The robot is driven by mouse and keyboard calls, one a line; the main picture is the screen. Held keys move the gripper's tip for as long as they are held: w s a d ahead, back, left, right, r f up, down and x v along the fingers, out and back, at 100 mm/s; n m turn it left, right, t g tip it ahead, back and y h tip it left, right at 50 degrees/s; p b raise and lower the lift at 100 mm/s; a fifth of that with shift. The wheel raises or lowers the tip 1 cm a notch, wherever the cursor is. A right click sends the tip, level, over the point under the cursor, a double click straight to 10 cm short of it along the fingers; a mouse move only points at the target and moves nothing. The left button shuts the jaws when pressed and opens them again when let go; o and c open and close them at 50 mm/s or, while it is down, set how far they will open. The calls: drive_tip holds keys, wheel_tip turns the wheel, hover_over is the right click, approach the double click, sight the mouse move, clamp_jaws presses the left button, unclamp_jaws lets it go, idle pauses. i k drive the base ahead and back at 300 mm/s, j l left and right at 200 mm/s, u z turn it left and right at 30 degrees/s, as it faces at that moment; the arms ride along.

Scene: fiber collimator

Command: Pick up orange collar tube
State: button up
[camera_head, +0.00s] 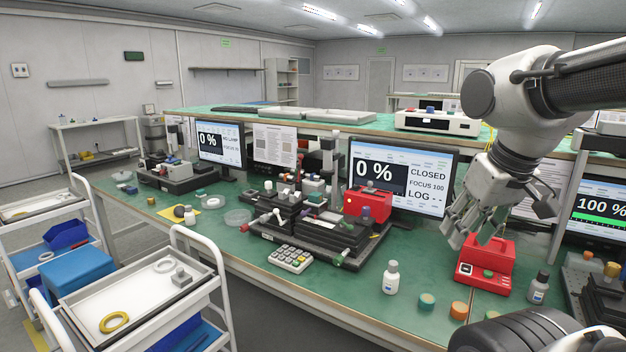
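My gripper (473,232) hangs over the right part of the green bench, fingers pointing down and apart, with nothing visible between them. It is above and left of a red box-shaped device (486,265). A small orange round piece (459,311) stands near the bench's front edge, below my gripper in the picture and apart from it. I cannot tell whether this piece is the orange collar tube; no longer tube with an orange collar can be made out.
A white bottle (390,279) and a dark-capped bottle (539,287) stand on the bench (340,285). A black optical stage (318,235) with a red box, a keypad (290,259) and a monitor (398,180) are to the left. White carts (190,240) stand front left.

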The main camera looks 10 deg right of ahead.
sight(287, 177)
drive_tip(key=i+j+u, duration=0.25)
drive_tip(key=i+j, duration=0.7)
